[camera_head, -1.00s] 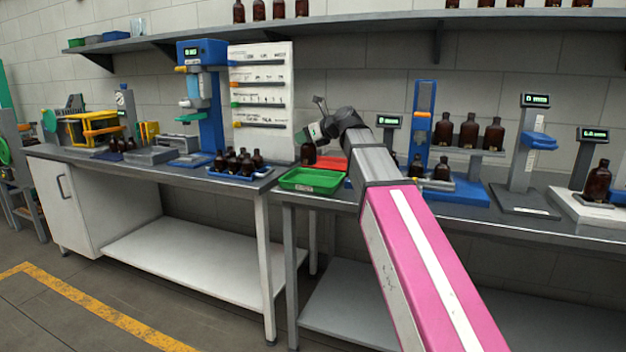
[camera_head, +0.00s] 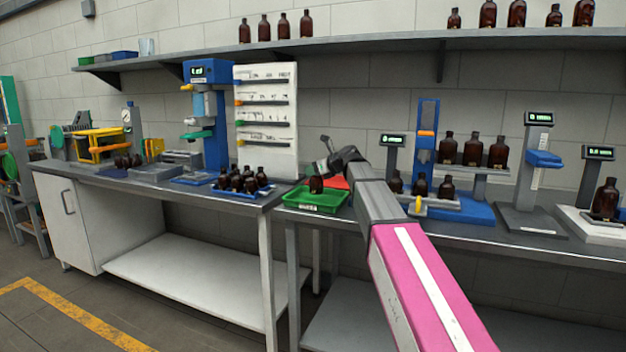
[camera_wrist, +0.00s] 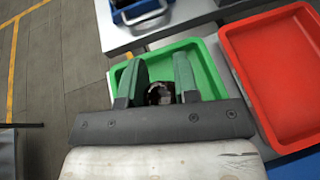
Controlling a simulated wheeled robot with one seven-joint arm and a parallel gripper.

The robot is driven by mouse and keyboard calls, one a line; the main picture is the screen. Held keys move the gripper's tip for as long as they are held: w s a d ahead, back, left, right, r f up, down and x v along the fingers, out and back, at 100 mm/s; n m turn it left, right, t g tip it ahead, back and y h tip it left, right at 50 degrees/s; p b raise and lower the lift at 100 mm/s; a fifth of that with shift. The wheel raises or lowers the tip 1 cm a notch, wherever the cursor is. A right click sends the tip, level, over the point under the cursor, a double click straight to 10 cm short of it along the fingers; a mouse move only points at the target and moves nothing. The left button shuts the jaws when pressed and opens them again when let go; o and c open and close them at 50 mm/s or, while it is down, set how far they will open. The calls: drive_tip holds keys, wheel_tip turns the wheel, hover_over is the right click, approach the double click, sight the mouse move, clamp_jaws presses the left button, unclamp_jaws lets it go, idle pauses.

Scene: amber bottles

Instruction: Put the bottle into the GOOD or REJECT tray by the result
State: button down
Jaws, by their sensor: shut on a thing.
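An amber bottle (camera_head: 316,184) is at the green tray (camera_head: 301,202) in the head view. In the wrist view the bottle (camera_wrist: 160,93) shows between the fingers of my gripper (camera_wrist: 159,88), which is shut on it, over the green tray (camera_wrist: 211,91). I cannot tell whether the bottle touches the tray floor. The red tray (camera_wrist: 284,66) is empty in the part that shows, right of the green tray in the wrist view. In the head view it is mostly hidden behind my arm and the green tray.
A blue tray of several amber bottles (camera_head: 240,182) stands left of the green tray. A blue stand with small bottles (camera_head: 426,130) and scales with displays are to the right. A shelf (camera_head: 220,63) runs above. A white board (camera_head: 266,120) stands behind.

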sight(313, 177)
drive_tip(key=shift+f, duration=1.5)
drive_tip(key=shift+f, duration=0.15)
drive_tip(key=c, duration=0.9)
unclamp_jaws()
drive_tip(key=shift+o, duration=0.2)
drive_tip(key=v, duration=1.2)
